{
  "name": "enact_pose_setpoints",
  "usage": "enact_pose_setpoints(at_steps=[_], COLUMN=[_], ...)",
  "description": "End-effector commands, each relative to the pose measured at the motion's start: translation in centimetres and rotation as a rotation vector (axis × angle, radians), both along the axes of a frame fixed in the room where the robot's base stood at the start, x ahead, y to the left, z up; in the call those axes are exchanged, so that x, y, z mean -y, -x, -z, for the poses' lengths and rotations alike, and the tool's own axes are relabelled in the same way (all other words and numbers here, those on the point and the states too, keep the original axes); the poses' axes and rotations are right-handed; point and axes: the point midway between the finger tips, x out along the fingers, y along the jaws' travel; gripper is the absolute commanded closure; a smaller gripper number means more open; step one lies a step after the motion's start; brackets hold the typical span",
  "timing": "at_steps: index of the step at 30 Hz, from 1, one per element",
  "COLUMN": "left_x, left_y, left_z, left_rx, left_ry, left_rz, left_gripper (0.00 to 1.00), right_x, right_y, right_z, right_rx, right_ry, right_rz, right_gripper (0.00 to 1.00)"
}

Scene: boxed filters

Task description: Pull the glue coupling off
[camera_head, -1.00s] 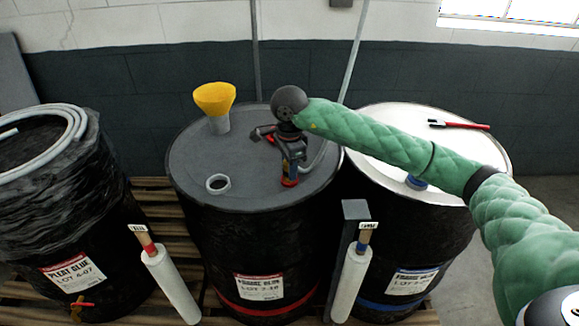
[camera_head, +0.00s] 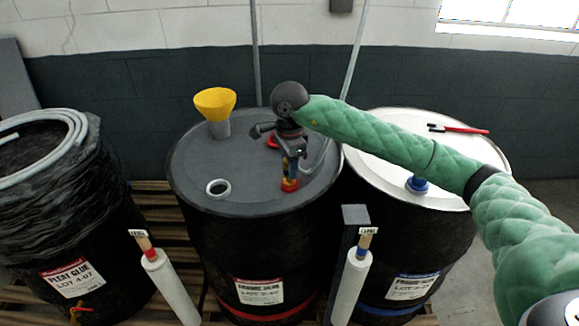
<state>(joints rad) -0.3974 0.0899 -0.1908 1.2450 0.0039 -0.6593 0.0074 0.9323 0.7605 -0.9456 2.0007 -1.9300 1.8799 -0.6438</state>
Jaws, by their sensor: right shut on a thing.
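My right gripper (camera_head: 289,172) reaches in from the right in the head view and points down over the grey lid of the middle drum (camera_head: 250,180). It is shut on the glue coupling, which is mostly hidden by the fingers. A grey hose (camera_head: 321,160) runs beside the gripper toward the back. My left gripper is not in view.
A yellow funnel (camera_head: 215,103) and a pale open ring (camera_head: 218,188) are on the middle lid. A white-topped drum (camera_head: 385,135) with a blue fitting (camera_head: 417,185) and red-handled brush (camera_head: 465,130) stands right. A wrapped drum (camera_head: 60,210) stands left.

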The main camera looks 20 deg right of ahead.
Motion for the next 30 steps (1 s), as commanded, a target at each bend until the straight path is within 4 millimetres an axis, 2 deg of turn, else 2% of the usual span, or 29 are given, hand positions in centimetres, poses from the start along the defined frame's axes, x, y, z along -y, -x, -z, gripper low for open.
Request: enact_pose_setpoints(at_steps=[30], left_x=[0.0], left_y=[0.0], left_z=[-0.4], left_rx=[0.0], left_ry=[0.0], left_rz=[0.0], left_gripper=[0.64], right_x=[0.0], right_y=[0.0], right_z=[-2.5], right_rx=[0.0], right_ry=[0.0], right_rz=[0.001], right_gripper=[0.96])
